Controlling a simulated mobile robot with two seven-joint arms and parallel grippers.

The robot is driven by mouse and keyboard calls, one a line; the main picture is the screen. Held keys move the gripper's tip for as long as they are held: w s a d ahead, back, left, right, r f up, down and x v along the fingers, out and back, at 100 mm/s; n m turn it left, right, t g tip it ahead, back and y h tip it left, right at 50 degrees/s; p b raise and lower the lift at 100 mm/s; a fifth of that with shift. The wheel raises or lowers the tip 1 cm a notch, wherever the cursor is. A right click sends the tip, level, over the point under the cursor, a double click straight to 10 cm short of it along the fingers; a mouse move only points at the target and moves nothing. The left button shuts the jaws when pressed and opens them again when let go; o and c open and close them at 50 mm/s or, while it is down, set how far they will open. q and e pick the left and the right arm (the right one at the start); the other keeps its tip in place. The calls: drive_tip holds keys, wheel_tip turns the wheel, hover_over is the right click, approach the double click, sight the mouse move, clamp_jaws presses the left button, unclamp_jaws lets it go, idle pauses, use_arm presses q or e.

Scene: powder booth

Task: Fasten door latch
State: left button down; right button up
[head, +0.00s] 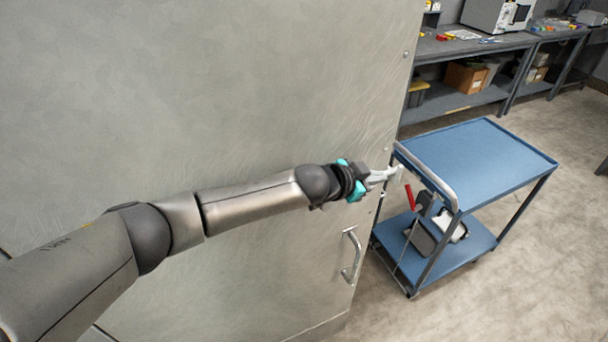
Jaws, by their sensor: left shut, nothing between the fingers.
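The grey metal door (250,90) fills the left and middle of the head view. It looks closed, but I cannot tell for sure. A silver pull handle (351,256) is on its lower right part. My left gripper (396,174) is at the door's right edge, shut and empty, its fingers pointing right. A small red piece (409,197) shows just below and right of the fingertips, apart from them in the picture. I cannot tell whether it belongs to the latch or to something on the cart. No other latch part shows clearly. My right gripper is out of view.
A blue two-shelf cart (490,155) stands right of the door, close behind the gripper in the picture. Its lower shelf holds a dark and white item (424,237). A grey workbench (470,45) with boxes stands behind. The floor at right is clear.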

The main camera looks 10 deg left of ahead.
use_arm(q)
drive_tip(key=shift+f, duration=0.15)
idle(0.5)
drive_tip(key=s+a+r+p, duration=0.2)
drive_tip(key=s+r, duration=0.3)
drive_tip(key=r, duration=0.7)
drive_tip(key=shift+p, duration=0.9)
